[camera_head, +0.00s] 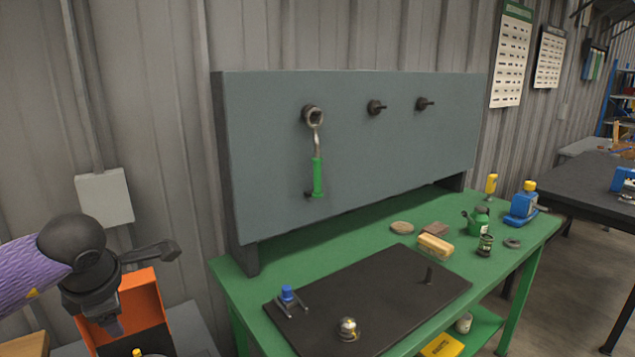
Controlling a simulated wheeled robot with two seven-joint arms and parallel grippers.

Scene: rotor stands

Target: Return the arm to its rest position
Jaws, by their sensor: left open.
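My left gripper (142,284) is at the lower left of the head view, at the end of my purple-sleeved arm. Its dark fingers are spread apart, and I see nothing held between them. It is in front of an orange bin (147,292) and left of the green table (233,284), apart from the table and the grey panel (400,140). A tool with a green handle (318,178) hangs by its ring on the panel's left peg. My right gripper is not in view.
A black mat (385,310) on the table bears a blue-topped part on a small stand (287,296), a round metal part (348,328) and an upright pin (429,275). A brush (435,244), bottles and cans stand at the right. Two panel pegs (376,107) are bare.

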